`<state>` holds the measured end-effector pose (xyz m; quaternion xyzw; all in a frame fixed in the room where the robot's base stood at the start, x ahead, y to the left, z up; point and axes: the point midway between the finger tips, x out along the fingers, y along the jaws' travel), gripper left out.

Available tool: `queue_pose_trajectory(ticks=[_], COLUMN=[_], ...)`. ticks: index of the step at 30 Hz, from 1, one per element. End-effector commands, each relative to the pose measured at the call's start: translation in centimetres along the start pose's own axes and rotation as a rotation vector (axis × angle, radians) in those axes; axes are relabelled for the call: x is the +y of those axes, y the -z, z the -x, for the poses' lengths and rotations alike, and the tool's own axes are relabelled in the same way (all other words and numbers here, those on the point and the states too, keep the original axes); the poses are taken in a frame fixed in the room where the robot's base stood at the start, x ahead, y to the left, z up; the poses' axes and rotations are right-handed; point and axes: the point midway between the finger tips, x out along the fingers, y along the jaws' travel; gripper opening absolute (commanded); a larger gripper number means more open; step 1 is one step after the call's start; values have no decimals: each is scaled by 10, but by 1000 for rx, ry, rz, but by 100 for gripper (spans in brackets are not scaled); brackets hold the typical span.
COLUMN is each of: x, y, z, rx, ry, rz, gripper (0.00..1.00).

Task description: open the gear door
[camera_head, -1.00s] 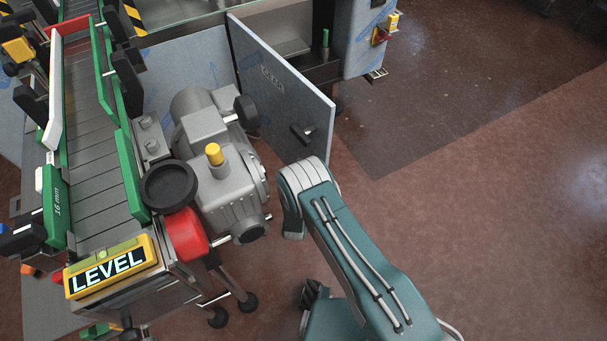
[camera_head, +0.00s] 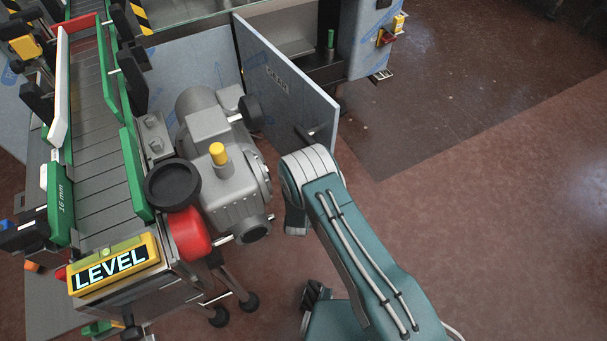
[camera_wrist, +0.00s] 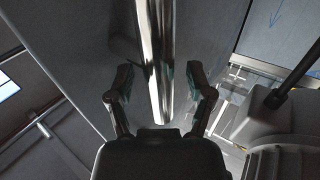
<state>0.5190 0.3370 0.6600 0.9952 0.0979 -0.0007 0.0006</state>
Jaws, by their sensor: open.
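The gear door (camera_head: 288,88) is a grey-blue panel with faint lettering, standing ajar at an angle to the machine in the head view. Its dark handle (camera_head: 305,137) is near the free edge, partly behind my arm. In the wrist view, my gripper (camera_wrist: 160,88) is open, with one finger on each side of a shiny metal bar, which looks like the handle (camera_wrist: 157,70). The fingers stand apart from the bar. The door surface (camera_wrist: 85,45) fills the space behind. In the head view my arm hides the gripper.
A grey motor and gearbox (camera_head: 225,175) with a yellow cap and black knobs stands left of the door. A conveyor (camera_head: 100,150) with a yellow LEVEL sign (camera_head: 112,268) lies farther left. A red and yellow switch (camera_head: 390,32) is at the upper right. The right floor is clear.

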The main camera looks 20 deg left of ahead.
Motion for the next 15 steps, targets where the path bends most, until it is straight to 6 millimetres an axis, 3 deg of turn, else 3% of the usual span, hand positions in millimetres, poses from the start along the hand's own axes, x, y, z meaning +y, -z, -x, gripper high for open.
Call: queue_pose_trajectory(ticks=[7, 15], x=[0, 0], y=[43, 60], z=[0, 0], rx=[0, -2], ry=[0, 0], rz=[0, 1], gripper=[68, 68])
